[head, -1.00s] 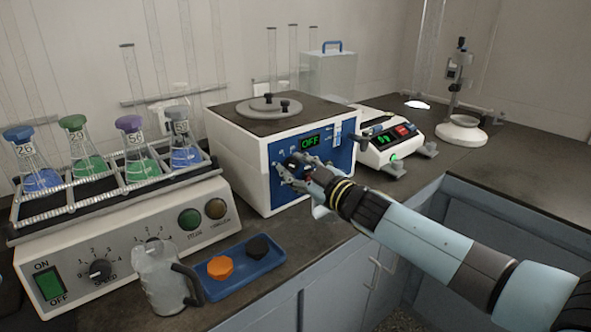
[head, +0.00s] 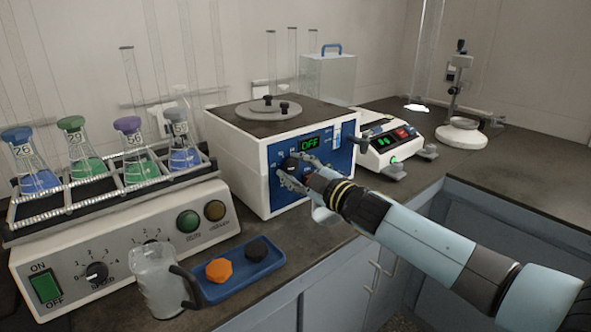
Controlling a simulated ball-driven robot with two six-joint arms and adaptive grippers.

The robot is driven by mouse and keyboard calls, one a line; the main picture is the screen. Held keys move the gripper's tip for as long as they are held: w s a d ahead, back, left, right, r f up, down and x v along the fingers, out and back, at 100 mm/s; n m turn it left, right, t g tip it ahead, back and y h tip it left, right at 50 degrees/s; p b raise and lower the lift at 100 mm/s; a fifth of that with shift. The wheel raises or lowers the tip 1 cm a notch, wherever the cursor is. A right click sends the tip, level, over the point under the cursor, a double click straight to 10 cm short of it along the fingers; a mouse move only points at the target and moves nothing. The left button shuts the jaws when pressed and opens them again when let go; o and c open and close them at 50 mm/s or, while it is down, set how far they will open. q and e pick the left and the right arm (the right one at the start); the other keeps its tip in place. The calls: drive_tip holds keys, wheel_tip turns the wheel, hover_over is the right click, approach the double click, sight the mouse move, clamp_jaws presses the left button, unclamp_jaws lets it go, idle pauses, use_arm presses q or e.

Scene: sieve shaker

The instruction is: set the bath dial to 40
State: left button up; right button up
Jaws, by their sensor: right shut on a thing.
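The water bath (head: 238,165) is a white box with a blue front panel and a dark top. Its green display (head: 309,143) reads OFF. The black bath dial (head: 291,164) sits on the left part of the blue panel, mostly hidden by my right gripper. My right gripper (head: 289,174) is at the panel, its fingers closed around the dial. The dial's pointer and most of the scale marks around it are too small or covered to read. My left gripper is not in view.
A shaker (head: 130,245) with several stoppered flasks stands at left. In front are a glass jug (head: 158,282) and a blue tray (head: 240,283) with an orange and a black piece. A white device (head: 385,150) stands right of the bath.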

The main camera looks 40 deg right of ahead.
drive_tip(key=shift+f, duration=0.1)
drive_tip(key=o, duration=1.2)
drive_tip(key=shift+c, duration=0.2)
drive_tip(key=s, duration=1.2)
drive_tip(key=shift+d, duration=0.4)
